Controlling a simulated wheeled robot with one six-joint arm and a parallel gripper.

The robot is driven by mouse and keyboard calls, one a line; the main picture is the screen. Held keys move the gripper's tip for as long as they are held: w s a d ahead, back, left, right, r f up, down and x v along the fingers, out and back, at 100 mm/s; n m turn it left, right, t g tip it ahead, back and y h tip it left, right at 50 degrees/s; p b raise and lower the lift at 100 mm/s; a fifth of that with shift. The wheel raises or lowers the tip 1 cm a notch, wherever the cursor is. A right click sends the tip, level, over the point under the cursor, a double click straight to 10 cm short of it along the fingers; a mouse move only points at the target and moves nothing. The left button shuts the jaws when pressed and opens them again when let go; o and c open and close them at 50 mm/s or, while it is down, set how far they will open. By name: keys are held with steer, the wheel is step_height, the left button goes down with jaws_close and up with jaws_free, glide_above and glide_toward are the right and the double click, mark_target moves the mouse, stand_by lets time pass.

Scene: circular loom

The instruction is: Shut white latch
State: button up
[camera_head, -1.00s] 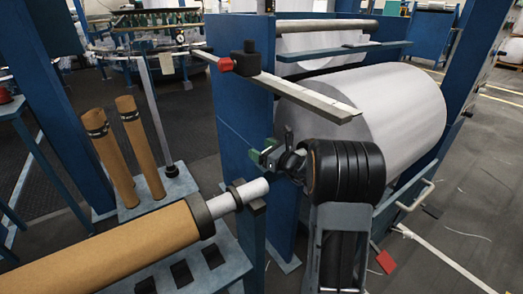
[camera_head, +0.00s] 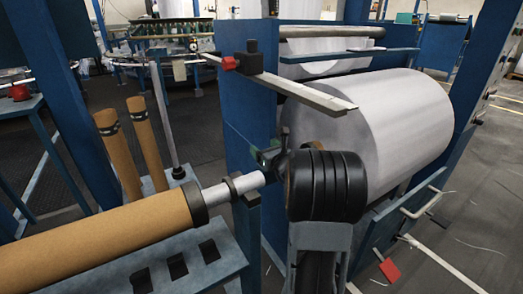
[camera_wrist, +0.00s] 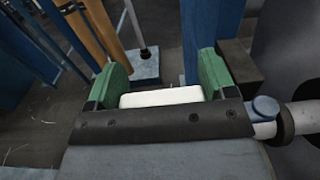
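My gripper (camera_head: 270,155) is beside the free end of a white shaft (camera_head: 217,194), just above and right of it in the head view. In the wrist view its two green fingers (camera_wrist: 165,78) stand wide apart. A white block (camera_wrist: 162,97) shows between them, its lower edge hidden by the dark bar at the bottom of the picture. I cannot tell whether this block is the white latch, or whether the fingers touch it. No latch stands out clearly in the head view, where my wrist covers the area behind the gripper.
A brown roll (camera_head: 100,228) lies on that shaft at lower left. A large white fabric roll (camera_head: 400,120) sits in the blue frame behind my arm. A flat bar with a red block (camera_head: 229,64) crosses above the gripper. A white handle (camera_head: 424,204) is at right.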

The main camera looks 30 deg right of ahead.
steer(key=o, duration=0.4)
steer(key=shift+s, duration=0.1)
steer(key=s+p, duration=0.1)
steer(key=s, duration=0.3)
steer(key=s+p, duration=0.1)
steer(key=s, duration=0.4)
steer(key=s+a+p, duration=0.1)
steer(key=s, duration=0.3)
steer(key=shift+s+p, duration=0.3)
